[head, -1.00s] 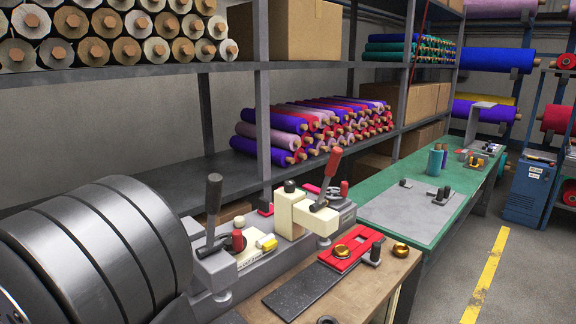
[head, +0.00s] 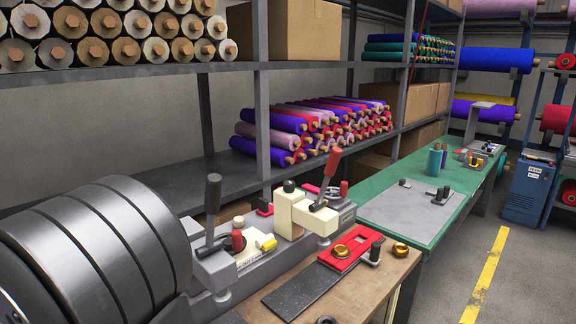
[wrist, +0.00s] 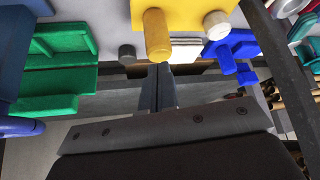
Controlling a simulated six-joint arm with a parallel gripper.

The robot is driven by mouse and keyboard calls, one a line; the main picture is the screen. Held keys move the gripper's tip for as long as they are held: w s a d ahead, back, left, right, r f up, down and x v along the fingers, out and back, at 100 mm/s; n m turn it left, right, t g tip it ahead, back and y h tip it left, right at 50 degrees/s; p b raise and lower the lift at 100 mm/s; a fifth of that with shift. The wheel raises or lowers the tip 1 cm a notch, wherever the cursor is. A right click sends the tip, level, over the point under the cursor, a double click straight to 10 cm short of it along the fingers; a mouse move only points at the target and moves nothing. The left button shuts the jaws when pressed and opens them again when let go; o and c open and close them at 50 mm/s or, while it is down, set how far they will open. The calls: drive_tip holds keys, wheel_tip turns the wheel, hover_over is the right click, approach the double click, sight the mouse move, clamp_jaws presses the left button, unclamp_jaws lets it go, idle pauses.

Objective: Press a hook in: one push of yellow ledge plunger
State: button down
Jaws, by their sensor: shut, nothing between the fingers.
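The yellow plunger (wrist: 157,36) is a round stub that sticks out from a yellow block (wrist: 197,10) at the top of the wrist view. My gripper (wrist: 160,72) is shut and empty, its narrow fingers pointing up the picture to just below the plunger's end. I cannot tell whether the fingertips touch it. A hook is not clearly seen. In the head view my gripper is not made out, and a small yellow piece (head: 266,243) sits on the grey machine; I cannot tell whether it is the same part.
A small grey knob (wrist: 127,54) is close to the fingers. The head view shows a red plate (head: 351,248) on a wooden bench.

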drive_tip(key=shift+f, duration=0.15)
drive_tip(key=shift+f, duration=1.9)
drive_tip(key=shift+r, duration=1.6)
wheel_tip(320, 180, up, 5)
